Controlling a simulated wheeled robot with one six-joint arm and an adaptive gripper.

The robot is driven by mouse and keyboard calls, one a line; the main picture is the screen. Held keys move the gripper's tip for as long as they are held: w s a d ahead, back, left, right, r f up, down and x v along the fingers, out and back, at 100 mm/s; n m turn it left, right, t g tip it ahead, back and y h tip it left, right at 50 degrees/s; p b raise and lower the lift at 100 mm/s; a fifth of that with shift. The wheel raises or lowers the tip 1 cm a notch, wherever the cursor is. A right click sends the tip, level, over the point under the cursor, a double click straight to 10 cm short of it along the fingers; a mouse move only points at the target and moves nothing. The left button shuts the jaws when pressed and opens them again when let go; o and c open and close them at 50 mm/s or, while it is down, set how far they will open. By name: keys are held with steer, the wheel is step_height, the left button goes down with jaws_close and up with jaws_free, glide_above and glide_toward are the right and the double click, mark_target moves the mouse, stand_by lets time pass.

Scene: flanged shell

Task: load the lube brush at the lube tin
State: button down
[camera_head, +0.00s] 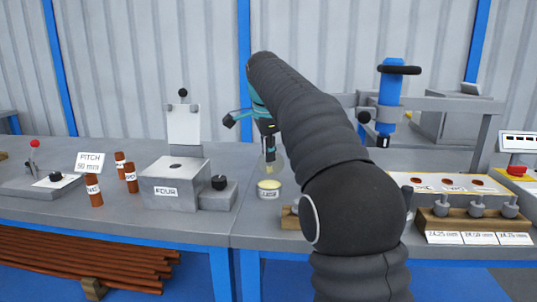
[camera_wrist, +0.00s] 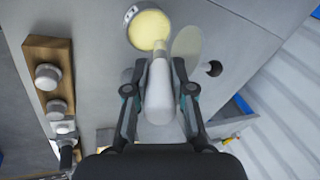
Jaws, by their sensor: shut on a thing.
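The lube tin (camera_head: 269,194) is a short round tin of pale yellow lube, standing on the bench left of my arm. It also shows at the top of the wrist view (camera_wrist: 148,31). My gripper (camera_wrist: 159,80) is shut on the lube brush (camera_wrist: 159,98), around its pale handle. The brush's yellowish tip (camera_wrist: 160,48) points away from the gripper and overlaps the tin's edge in the wrist view. In the head view the brush (camera_head: 270,157) hangs upright just above the tin. I cannot tell whether the bristles touch the lube.
A grey block marked FOUR (camera_head: 175,188) and a black-knobbed box (camera_head: 218,194) stand to the left. Brown cylinders (camera_head: 93,190) are farther left. A wooden rack with metal knobs (camera_wrist: 48,80) and a blue press (camera_head: 390,90) are right.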

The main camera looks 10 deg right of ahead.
steer(key=shift+r, duration=1.7)
